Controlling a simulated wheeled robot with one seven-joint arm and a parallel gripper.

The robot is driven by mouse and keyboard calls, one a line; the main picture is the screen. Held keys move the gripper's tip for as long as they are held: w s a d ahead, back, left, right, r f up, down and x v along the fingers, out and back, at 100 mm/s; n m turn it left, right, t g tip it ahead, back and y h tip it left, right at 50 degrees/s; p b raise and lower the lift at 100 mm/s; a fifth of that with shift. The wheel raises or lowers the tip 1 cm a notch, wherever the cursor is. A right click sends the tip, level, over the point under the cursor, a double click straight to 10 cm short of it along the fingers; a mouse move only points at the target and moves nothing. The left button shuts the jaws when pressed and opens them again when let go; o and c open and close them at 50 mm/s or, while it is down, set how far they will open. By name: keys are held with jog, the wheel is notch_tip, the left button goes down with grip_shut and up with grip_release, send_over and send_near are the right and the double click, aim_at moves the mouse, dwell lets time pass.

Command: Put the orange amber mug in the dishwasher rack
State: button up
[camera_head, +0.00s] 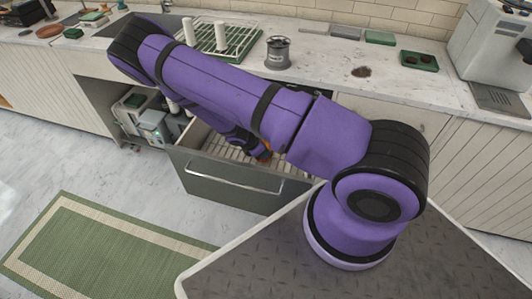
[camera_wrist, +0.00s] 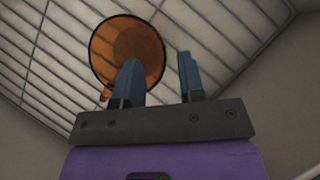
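The orange amber mug (camera_wrist: 128,42) is inside the pulled-out dishwasher drawer, over the wire rack (camera_wrist: 55,50), with its mouth toward the wrist camera. Its small handle shows at the lower left of its rim. In the head view only a bit of the mug (camera_head: 265,154) shows beside my gripper (camera_head: 246,141). In the wrist view my gripper (camera_wrist: 160,78) has its blue fingers apart with a clear gap. The left finger overlaps the mug's mouth and the right finger is outside the rim. I cannot tell whether either finger touches the mug. The rack (camera_head: 222,149) is partly hidden by my arm.
The drawer front (camera_head: 235,186) with its handle stands out from the counter. A dish rack (camera_head: 238,42) with white items and a metal canister (camera_head: 278,53) stand on the counter. A coffee machine (camera_head: 492,45) is at the right. The floor around the green mat (camera_head: 95,255) is free.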

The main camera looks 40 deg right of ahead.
jog(key=v, duration=0.9)
jog(key=shift+r, duration=0.2)
jog(key=s+a+r+m+t+y, duration=0.15)
jog(key=r+m, duration=0.35)
jog(key=r, duration=1.1)
jog(key=s+a+r+m+y, duration=0.1)
jog(key=a+r+m+y, duration=0.3)
jog(key=r, duration=1.3)
jog(key=s+d+r+m+t+y, duration=0.1)
jog(key=s+r+m+t, duration=0.3)
jog(key=s+r, duration=1.5)
jog(key=s+m, duration=0.3)
jog(key=shift+s+d+r+m, duration=0.15)
jog(key=shift+d+r+m, duration=0.25)
